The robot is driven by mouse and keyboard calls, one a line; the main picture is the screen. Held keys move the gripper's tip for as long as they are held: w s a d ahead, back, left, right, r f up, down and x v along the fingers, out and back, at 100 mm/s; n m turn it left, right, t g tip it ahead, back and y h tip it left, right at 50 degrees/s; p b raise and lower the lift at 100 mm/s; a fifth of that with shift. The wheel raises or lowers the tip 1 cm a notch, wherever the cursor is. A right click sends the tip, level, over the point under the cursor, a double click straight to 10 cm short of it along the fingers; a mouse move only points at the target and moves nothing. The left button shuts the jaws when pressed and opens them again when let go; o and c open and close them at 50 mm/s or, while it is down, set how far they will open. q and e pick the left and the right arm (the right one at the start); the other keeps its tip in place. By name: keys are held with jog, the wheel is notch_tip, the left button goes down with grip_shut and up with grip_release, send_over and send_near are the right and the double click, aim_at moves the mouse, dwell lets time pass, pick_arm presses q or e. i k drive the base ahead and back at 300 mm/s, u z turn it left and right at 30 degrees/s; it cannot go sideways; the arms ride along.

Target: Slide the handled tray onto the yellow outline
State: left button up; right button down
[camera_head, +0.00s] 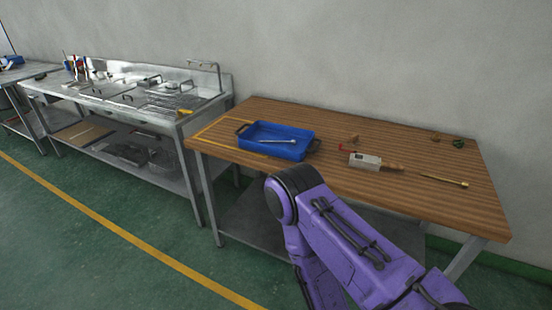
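The handled tray (275,151) is blue, with dark handles at its left and right ends. It sits on the left part of the wooden table (400,133), with a silver tool (278,141) lying in it. The yellow outline (216,123) is marked on the tabletop at the left end. Its left part shows bare, and the tray stands at its right side; the tray hides how far they overlap. My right arm comes in from the lower right, its elbow in front of the table; its gripper is out of view. My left gripper is not in view.
A grey and white block-shaped tool (365,160) with a wooden handle lies right of the tray. A thin brass-coloured rod (444,180) lies farther right. Small items (458,143) lie at the back right. A metal sink bench (150,100) stands left of the table.

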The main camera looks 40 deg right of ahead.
aim_at(260, 130)
jog(key=u, duration=0.25)
jog(key=i, duration=0.45)
jog(key=z, duration=0.6)
jog(key=i, duration=0.85)
jog(key=z, duration=0.7)
